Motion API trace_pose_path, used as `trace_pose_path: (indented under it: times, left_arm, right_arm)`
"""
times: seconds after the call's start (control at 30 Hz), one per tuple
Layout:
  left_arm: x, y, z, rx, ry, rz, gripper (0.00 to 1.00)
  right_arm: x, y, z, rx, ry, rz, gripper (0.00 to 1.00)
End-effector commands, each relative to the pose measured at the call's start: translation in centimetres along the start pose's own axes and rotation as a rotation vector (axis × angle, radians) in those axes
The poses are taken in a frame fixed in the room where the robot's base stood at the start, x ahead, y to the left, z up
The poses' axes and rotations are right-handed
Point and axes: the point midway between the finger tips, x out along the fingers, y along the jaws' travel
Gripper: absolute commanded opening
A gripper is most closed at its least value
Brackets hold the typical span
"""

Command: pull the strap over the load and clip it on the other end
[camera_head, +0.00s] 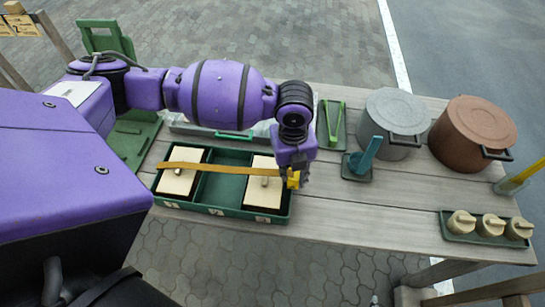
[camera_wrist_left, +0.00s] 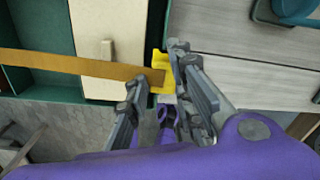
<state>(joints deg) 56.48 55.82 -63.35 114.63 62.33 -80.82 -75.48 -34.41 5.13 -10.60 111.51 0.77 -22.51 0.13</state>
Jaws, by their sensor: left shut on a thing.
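An ochre strap (camera_head: 222,168) runs across a green tray (camera_head: 224,212), over two cream-topped blocks, the left block (camera_head: 178,183) and the right block (camera_head: 263,190). The strap also shows in the left wrist view (camera_wrist_left: 70,67), lying over the right block (camera_wrist_left: 95,88). A yellow clip (camera_head: 293,180) is at the strap's right end, by the tray's right wall. My left gripper (camera_head: 290,172) is shut on this clip, which shows between its fingers in the left wrist view (camera_wrist_left: 160,62). Whether the clip is fastened to the tray I cannot tell. My right gripper is not in view.
Right of the tray, a green-handled tool (camera_head: 332,122) and a teal scoop (camera_head: 364,158) lie on small trays. A grey pot (camera_head: 394,120) and a brown pot (camera_head: 472,133) stand beyond. A tray of cream pieces (camera_head: 488,226) is at right. The bench front (camera_head: 370,222) is clear.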

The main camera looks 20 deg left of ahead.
Motion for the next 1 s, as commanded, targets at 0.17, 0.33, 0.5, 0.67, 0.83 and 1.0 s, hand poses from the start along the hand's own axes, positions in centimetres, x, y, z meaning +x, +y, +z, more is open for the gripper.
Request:
trace_pose_path:
  times: [0.17,0.33,0.5,0.67,0.83,1.0]
  left_arm:
    - [-0.11,-0.12,0.07,0.001,-0.002,-0.002,0.04]
    - [-0.11,-0.12,0.07,0.001,-0.002,-0.002,0.04]
    - [-0.13,-0.12,0.07,0.001,-0.002,-0.002,0.04]
    - [-0.20,-0.13,0.09,0.001,-0.003,-0.003,0.04]
    - [-0.15,-0.11,0.07,0.001,-0.003,-0.003,0.04]
    - [-0.09,-0.09,0.06,0.001,-0.002,-0.002,0.04]
  right_arm:
    - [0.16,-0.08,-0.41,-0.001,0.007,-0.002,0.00]
    - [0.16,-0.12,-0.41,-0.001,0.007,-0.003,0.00]
    - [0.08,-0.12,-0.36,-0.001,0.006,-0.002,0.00]
    - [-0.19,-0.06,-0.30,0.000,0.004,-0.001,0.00]
    - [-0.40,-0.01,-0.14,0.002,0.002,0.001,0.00]
    - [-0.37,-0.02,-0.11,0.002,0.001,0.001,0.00]
